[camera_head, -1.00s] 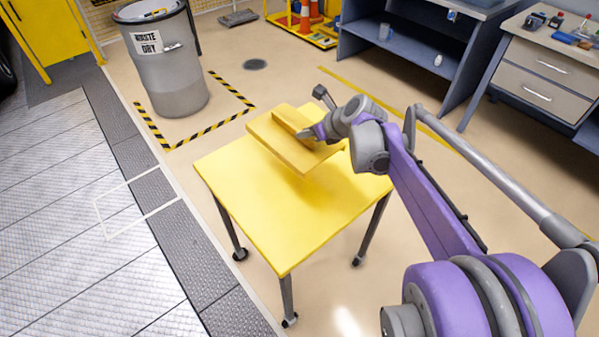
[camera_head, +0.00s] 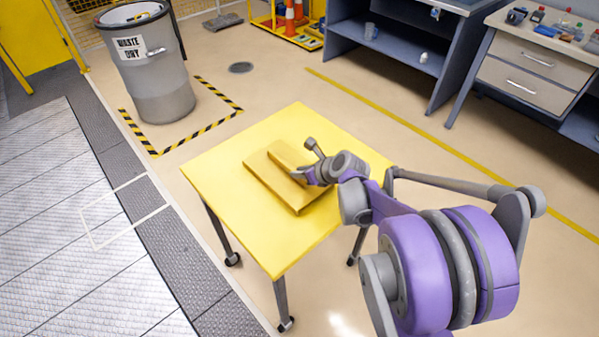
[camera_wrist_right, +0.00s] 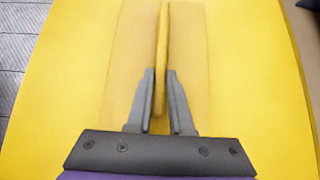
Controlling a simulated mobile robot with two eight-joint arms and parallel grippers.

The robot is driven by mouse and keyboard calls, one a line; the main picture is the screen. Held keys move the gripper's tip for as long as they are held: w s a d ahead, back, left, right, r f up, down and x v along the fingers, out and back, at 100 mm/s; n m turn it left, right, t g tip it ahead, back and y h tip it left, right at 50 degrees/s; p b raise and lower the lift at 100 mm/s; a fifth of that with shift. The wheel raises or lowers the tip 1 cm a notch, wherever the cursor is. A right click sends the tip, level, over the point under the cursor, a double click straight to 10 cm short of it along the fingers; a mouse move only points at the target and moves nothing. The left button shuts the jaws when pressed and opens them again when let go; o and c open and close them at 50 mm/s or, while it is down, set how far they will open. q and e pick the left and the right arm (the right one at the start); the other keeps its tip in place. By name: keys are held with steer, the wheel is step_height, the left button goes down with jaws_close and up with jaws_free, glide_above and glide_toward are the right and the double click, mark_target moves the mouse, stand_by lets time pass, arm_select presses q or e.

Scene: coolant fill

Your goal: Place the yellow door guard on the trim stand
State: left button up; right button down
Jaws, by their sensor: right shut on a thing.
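The yellow door guard (camera_head: 290,195), a flat slab with a raised upright ridge, lies flat over the middle of the yellow-topped trim stand (camera_head: 325,130). It looks on or very close to the top; I cannot tell whether it fully touches. My right gripper (camera_head: 298,175) is shut on the ridge. The right wrist view shows the gripper's fingers (camera_wrist_right: 160,75) on both sides of the ridge, with the slab (camera_wrist_right: 190,40) faint against the stand's top (camera_wrist_right: 60,90). My left gripper is not in view.
A grey waste drum (camera_head: 158,75) stands at the back left inside striped floor tape. A blue shelf bench (camera_head: 390,45) and a drawer bench (camera_head: 530,70) stand at the back right. The stand's top is bare around the guard.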

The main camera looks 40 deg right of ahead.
steer(key=c, duration=0.8)
jaws_free()
steer(key=shift+r, duration=0.15)
steer(key=a+p+v, duration=0.1)
steer(key=p+v, duration=0.1)
steer(key=v, duration=0.9)
steer(key=s+a+f+n+g, duration=0.1)
steer(key=s+a+n, duration=0.2)
steer(key=a+n, duration=0.2)
steer(key=s+a+f+n+g, duration=0.1)
steer(key=a+n, duration=0.4)
steer(key=n, duration=0.5)
steer(key=s+a+f+n+g, duration=0.2)
steer(key=s+a+n, duration=0.2)
steer(key=a+n, duration=0.2)
steer(key=shift+s+a+f+n, duration=0.1)
steer(key=shift+s+f+n, duration=0.25)
steer(key=shift+n, duration=0.65)
steer(key=s+a+n, duration=0.1)
steer(key=n, duration=0.3)
steer(key=s+a+f+n, duration=0.1)
steer(key=s+n, duration=0.1)
steer(key=n, duration=0.2)
steer(key=s+a+n, duration=0.1)
steer(key=n, duration=0.3)
steer(key=shift+s+a+f+g+h, duration=0.1)
steer(key=shift+s+f+g+h, duration=0.2)
steer(key=shift+s+h, duration=0.1)
